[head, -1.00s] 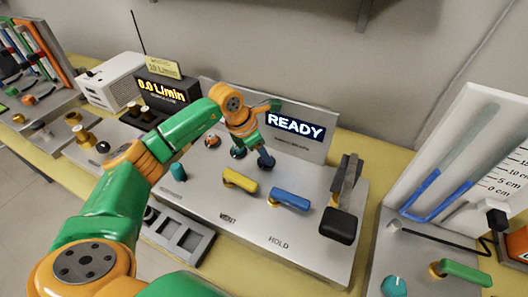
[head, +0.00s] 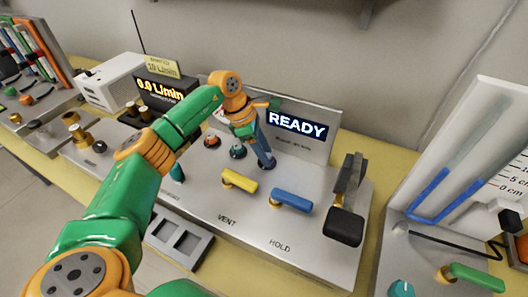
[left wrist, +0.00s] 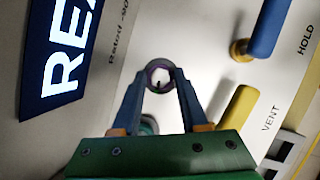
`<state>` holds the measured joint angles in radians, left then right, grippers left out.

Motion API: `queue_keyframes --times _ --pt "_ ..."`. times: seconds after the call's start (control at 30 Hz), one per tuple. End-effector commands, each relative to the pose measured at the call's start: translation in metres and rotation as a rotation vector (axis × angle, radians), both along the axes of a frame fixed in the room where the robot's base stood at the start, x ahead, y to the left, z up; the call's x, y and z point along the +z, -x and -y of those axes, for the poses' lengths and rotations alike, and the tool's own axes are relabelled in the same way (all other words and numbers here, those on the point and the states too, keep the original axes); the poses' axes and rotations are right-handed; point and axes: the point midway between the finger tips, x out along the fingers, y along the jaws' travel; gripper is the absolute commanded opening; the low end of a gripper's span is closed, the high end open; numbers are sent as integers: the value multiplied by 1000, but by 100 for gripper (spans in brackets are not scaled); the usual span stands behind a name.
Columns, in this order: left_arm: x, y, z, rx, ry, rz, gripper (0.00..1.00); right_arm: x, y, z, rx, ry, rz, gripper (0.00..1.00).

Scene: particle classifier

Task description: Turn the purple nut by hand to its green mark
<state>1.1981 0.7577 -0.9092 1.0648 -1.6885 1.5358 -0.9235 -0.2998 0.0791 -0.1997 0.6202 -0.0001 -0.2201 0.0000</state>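The purple nut (left wrist: 158,75) shows in the left wrist view as a small, dark purplish ring with a bright centre, standing on the light panel. My left gripper (left wrist: 161,80) points down at it, one fingertip at each side, and both tips appear to touch the ring. In the head view my left gripper (head: 267,163) reaches down to the panel below the READY display, and its fingers hide the nut. I cannot make out the green mark. My right gripper is not in view.
A yellow VENT lever (head: 240,181) and a blue HOLD lever (head: 292,200) lie close in front of the gripper. The READY display (head: 297,124) stands behind it. A black-ended clamp (head: 345,226) is at the right. Knobs (head: 212,141) stand to the left.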

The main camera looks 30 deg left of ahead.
Motion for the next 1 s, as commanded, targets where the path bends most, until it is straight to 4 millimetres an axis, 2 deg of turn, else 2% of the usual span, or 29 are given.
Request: queue_keyframes --times 0.03,0.1,0.4,0.47,0.7,0.8,1.0 --pt "1 0 0 0 1 1 58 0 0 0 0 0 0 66" --pt "0 0 0 0 0 1 72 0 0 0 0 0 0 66" --pt "2 0 -1 1 0 0 72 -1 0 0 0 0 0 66" --pt "9 1 -4 2 -1 1 72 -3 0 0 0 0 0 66" --pt "55 9 -20 1 0 3 72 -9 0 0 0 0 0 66" --pt "64 11 -24 1 -1 2 72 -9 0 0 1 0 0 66" --pt "66 12 -24 1 -1 -1 72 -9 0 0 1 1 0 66"
